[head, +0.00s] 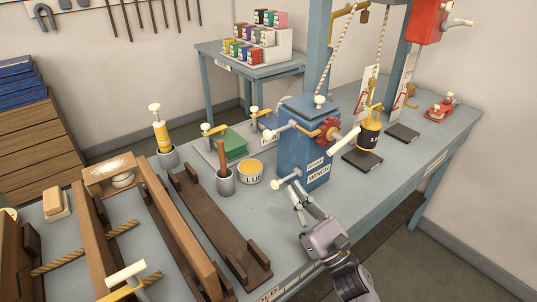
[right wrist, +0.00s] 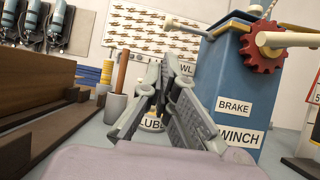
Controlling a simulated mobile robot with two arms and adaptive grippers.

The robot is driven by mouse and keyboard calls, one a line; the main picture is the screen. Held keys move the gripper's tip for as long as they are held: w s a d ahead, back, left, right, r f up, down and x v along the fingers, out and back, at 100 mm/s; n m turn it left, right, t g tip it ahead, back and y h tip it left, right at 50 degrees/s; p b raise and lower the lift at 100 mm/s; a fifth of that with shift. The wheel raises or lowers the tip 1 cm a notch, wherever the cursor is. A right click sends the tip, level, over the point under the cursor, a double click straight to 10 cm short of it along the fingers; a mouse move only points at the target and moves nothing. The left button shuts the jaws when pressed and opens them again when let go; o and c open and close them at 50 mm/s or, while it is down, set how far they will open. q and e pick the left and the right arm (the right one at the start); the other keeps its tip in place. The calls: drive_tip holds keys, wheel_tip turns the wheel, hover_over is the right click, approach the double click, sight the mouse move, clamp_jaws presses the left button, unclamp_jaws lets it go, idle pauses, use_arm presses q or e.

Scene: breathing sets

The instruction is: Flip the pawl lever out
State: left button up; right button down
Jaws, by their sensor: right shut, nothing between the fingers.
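The blue winch box (head: 296,150) stands on the bench, with BRAKE and WINCH labels on its front. A red ratchet wheel (head: 328,131) is on its side; it also shows in the right wrist view (right wrist: 262,50). A short white-knobbed lever (head: 281,187) sticks out low on the box, near my right gripper's fingertips. In the right wrist view a label ending in "WL" (right wrist: 214,69) is partly hidden behind my fingers, so I cannot tell surely which lever is the pawl lever. My right gripper (head: 296,194) is shut and empty, in front of the box. My left gripper is out of view.
A LUBE tin (head: 250,173) and a grey cup with a brown handle (head: 225,182) stand left of the winch. A dark wooden channel (head: 215,230) lies nearer. The bench's front edge is close to my right arm.

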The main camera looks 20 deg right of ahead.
sight(281, 130)
drive_tip(key=p+x, duration=0.4)
drive_tip(key=x, duration=0.5)
drive_tip(key=shift+w+r, duration=0.1)
drive_tip(key=shift+w, duration=0.15)
drive_tip(key=shift+w+a+r, duration=0.1)
drive_tip(key=shift+w+a, duration=0.05)
drive_tip(key=shift+w, duration=0.15)
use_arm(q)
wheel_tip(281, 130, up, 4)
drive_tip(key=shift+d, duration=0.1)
